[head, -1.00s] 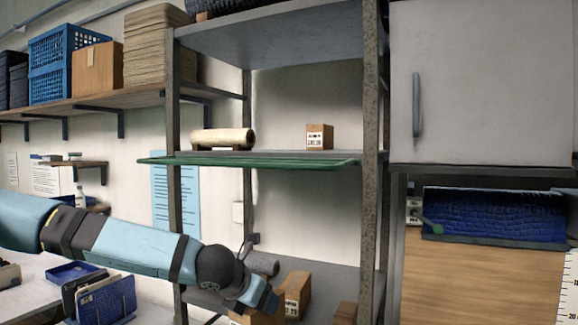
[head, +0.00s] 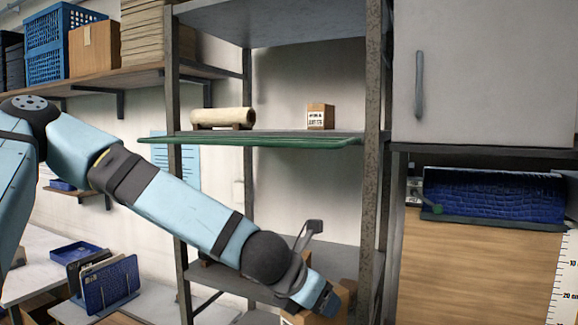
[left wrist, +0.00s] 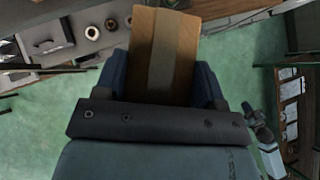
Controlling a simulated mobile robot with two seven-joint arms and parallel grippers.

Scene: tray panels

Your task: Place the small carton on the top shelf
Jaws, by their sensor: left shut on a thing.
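My left gripper (head: 325,303) is low in front of the rack's lower shelf. It is shut on a small brown carton (left wrist: 165,50), which shows between the two fingers in the left wrist view, with a paler tape strip down its middle. In the head view only a little of the held carton (head: 298,318) shows, at the bottom edge below the gripper. The rack's upper shelf (head: 280,28) is at the top of the view. A middle shelf (head: 255,140) with a green glass-like front edge lies below it. My right gripper is not in view.
A cream roll (head: 222,117) and a labelled carton (head: 320,116) stand on the middle shelf. Another brown box (head: 346,290) is on the lower shelf (head: 345,260), partly hidden by my gripper. Rack posts (head: 371,180) bound the sides. A grey cabinet (head: 485,75) is at right.

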